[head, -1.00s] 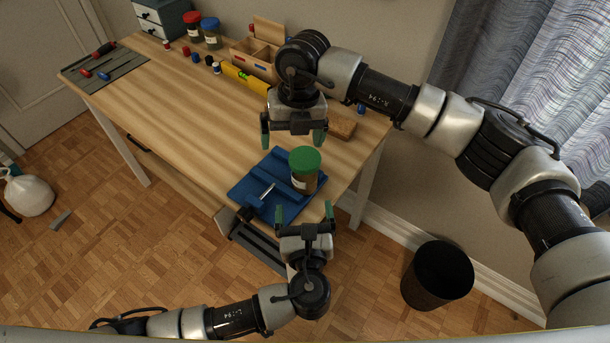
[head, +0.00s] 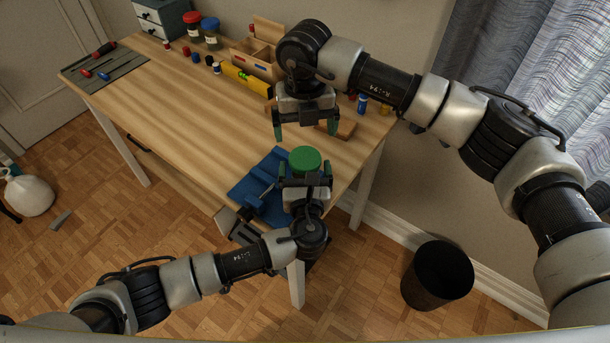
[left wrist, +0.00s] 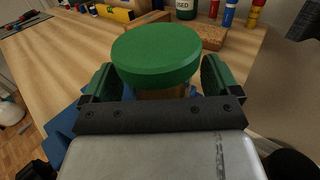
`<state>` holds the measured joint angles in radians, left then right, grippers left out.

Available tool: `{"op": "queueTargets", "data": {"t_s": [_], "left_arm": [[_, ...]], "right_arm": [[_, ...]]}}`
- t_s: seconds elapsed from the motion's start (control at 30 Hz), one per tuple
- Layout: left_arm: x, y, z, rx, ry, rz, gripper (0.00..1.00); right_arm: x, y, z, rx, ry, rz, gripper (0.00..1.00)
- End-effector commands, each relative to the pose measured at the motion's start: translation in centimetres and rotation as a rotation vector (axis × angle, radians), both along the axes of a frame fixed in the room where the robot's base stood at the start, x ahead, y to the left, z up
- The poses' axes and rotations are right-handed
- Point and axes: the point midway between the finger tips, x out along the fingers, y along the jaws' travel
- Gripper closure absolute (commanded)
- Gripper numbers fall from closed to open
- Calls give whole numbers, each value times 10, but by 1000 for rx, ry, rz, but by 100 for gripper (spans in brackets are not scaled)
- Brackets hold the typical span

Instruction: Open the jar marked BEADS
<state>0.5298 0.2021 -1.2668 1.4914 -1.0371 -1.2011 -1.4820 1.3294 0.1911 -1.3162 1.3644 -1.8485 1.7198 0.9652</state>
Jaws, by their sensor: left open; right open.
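The jar with a green lid (head: 305,159) stands on the blue mat (head: 249,181) near the desk's front right corner. Its label is hidden in both current views. My left gripper (head: 305,170) is open, with its fingers on either side of the jar just below the lid. In the left wrist view the green lid (left wrist: 156,54) sits between the open fingers (left wrist: 160,85), with the jar body mostly hidden below it. My right gripper (head: 306,128) is open and empty above the desk, just behind the jar.
A wooden organizer (head: 254,60), yellow level (head: 246,80) and red-lidded jar (head: 192,25) line the back. The desk's left middle is clear. A black bin (head: 437,275) stands on the floor.

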Motion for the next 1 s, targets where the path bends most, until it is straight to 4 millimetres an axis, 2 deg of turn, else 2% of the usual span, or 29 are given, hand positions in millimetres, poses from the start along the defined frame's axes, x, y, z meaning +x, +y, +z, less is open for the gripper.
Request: {"op": "queueTargets", "data": {"t_s": [0.27, 0.83, 1.0], "left_arm": [[1, 0, 0, -1, 0, 0, 11], [1, 0, 0, -1, 1, 0, 98], [1, 0, 0, -1, 1, 0, 100]], "right_arm": [[0, 0, 0, 0, 0, 0, 3], [0, 0, 0, 0, 0, -13, 3], [0, 0, 1, 0, 0, -175, 3]]}}
